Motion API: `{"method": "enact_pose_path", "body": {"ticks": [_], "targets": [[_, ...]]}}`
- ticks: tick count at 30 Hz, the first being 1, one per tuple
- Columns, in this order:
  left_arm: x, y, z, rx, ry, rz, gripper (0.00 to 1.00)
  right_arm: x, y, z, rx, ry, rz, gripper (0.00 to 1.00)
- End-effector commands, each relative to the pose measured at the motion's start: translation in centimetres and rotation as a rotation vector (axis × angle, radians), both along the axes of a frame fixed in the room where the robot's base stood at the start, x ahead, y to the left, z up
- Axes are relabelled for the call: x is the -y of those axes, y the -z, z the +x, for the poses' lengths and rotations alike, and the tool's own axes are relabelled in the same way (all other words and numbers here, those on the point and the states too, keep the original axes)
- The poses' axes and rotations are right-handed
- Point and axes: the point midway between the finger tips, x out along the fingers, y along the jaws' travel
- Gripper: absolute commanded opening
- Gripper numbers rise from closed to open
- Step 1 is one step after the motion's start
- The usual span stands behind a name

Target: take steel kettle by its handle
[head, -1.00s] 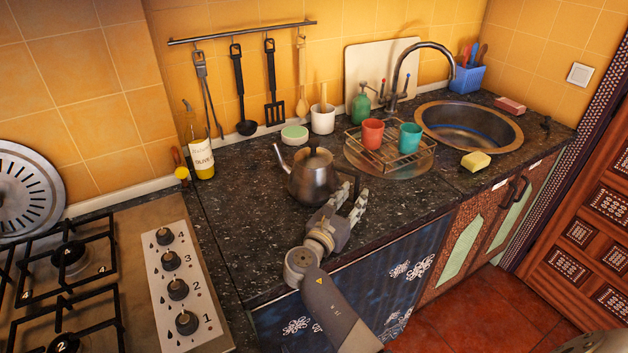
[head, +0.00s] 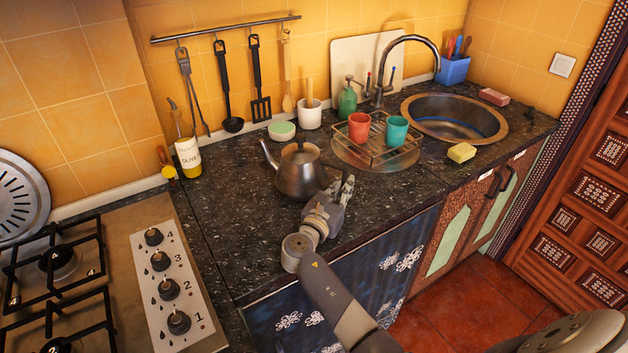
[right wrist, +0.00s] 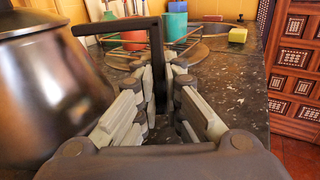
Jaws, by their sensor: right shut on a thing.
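The steel kettle (head: 297,176) stands upright on the dark speckled counter, with its spout toward the left. My right gripper (head: 344,186) is at the kettle's right side, its fingers shut on the black handle. In the right wrist view, the black handle (right wrist: 157,45) rises between the closed fingers of my right gripper (right wrist: 160,82), and the kettle's body (right wrist: 45,85) fills the left side. The lower part of the handle is partly hidden by the fingers. My left gripper is not in view.
A wire rack (head: 378,150) with a red cup (head: 359,131) and a teal cup (head: 396,131) stands right of the kettle. An oil bottle (head: 187,150) and the gas stove (head: 90,270) are to the left. The counter in front of the kettle is clear.

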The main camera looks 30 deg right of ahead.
Motion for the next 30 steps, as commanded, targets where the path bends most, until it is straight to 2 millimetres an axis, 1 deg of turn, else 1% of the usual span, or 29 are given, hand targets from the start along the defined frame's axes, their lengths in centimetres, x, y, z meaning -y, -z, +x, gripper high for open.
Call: {"method": "enact_pose_path", "body": {"ticks": [8,11,18,20,26,30], "targets": [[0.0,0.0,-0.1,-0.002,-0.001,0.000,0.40,0.0,-1.0,0.1,0.008,0.000,-0.002,0.00],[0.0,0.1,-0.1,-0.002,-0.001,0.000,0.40,0.0,-1.7,0.1,0.009,0.000,-0.001,0.00],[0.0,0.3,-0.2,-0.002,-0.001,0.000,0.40,0.0,-4.0,-0.1,0.010,0.000,0.000,0.00],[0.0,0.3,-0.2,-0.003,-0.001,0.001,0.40,0.1,-3.8,-0.7,0.006,0.000,0.000,0.00],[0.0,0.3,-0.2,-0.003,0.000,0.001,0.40,0.3,-4.0,-3.0,0.007,0.000,-0.001,0.00],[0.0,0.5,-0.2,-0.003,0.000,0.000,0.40,0.5,-4.2,-5.5,0.007,0.000,-0.003,0.00]]}}
